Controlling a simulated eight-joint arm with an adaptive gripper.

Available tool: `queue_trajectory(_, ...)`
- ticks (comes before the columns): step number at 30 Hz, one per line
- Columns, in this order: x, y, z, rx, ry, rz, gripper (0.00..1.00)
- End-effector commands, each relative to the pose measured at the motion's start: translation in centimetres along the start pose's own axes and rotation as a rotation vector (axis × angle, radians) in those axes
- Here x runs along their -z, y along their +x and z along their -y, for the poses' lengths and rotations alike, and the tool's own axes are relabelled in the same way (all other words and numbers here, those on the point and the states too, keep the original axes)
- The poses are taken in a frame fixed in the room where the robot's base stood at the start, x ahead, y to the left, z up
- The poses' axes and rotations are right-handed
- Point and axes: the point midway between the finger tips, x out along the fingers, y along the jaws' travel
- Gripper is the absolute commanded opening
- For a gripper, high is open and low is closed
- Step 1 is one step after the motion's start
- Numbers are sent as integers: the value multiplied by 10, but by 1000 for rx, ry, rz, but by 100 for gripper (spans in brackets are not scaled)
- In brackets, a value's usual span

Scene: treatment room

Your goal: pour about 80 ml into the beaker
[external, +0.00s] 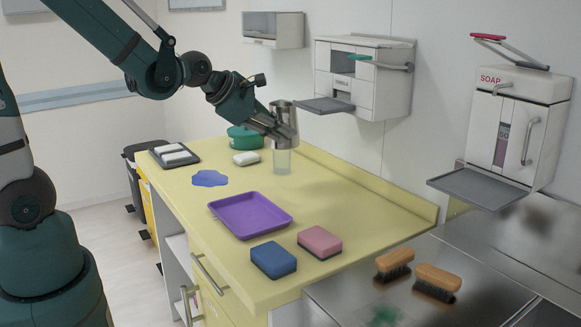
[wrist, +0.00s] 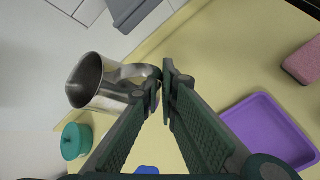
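A shiny steel jug (external: 284,121) is held up over the counter, close to upright with a slight lean. My gripper (external: 268,124) is at its left side. In the wrist view my gripper (wrist: 161,78) has its fingertips closed about the handle of the jug (wrist: 104,83), whose open mouth faces left. A clear beaker (external: 282,163) stands on the yellow counter directly below the jug, which hides its upper part. The level in the beaker cannot be told. I cannot make out the beaker in the wrist view.
On the yellow counter (external: 360,222) are a teal pot (external: 243,138), white soap (external: 246,158), a blue cloth (external: 209,178), a purple tray (external: 250,214), and blue (external: 273,260) and pink (external: 320,242) sponges. A dispenser shelf (external: 325,105) juts from the wall right of the jug.

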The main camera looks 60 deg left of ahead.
Motion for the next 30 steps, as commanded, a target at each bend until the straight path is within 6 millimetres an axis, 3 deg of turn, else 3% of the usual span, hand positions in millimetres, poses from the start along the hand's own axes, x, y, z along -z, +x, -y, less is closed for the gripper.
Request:
queue_trajectory(8,-15,-3,4,-9,-9,-7,0)
queue_trajectory(30,24,37,35,-8,-9,-9,0)
